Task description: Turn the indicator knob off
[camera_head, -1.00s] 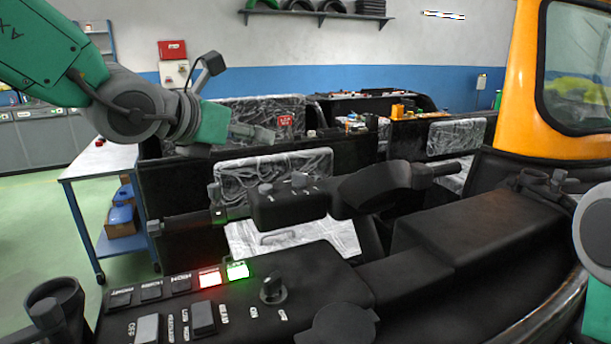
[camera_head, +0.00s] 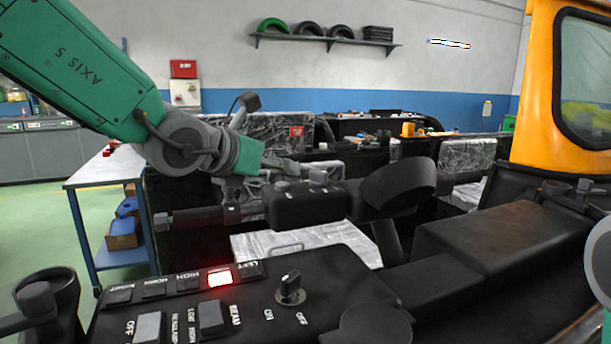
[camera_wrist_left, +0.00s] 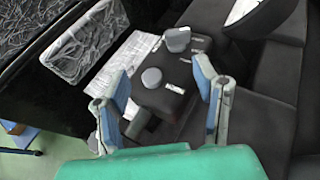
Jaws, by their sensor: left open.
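A black switch box (camera_head: 305,204) on the handlebar carries two grey knobs, a nearer left one (camera_head: 281,187) and a right one (camera_head: 317,177). The wrist view shows a round knob (camera_wrist_left: 151,77) and a larger knob (camera_wrist_left: 177,39) with a raised grip. My left gripper (camera_head: 280,163) is open just above and behind the box. Its fingers (camera_wrist_left: 160,75) spread either side of the round knob in the wrist view, apart from it.
A dashboard in front has a lit red light (camera_head: 220,279), an unlit LEFT light (camera_head: 250,269), rocker switches (camera_head: 211,317) and an ON/OFF rotary knob (camera_head: 290,289). The handlebar grip (camera_head: 190,217) extends left. A steering-column housing (camera_head: 398,188) stands right of the box.

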